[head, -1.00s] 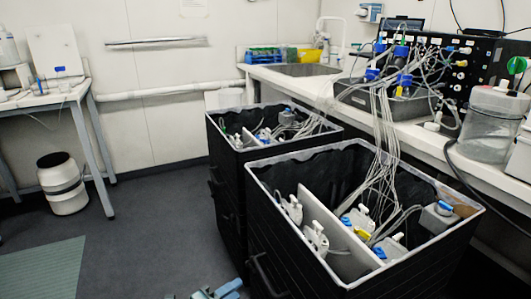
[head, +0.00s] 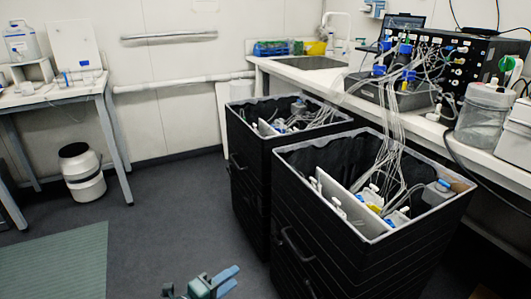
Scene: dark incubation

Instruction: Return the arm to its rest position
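My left gripper (head: 232,278) shows at the bottom edge of the head view, a teal body with two blue fingers pointing right. A gap shows between the fingertips, and nothing is seen between them. It is over the dark floor, left of the near black bin (head: 290,230) and apart from it in the picture. Most of the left arm is below the frame. My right gripper is not in view.
A second black bin (head: 250,170) stands behind the near one; both hold white bottles and tubing. A bench (head: 340,85) with tubed equipment runs along the right. A table (head: 75,97) and white drum (head: 82,175) stand left. The floor between is clear.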

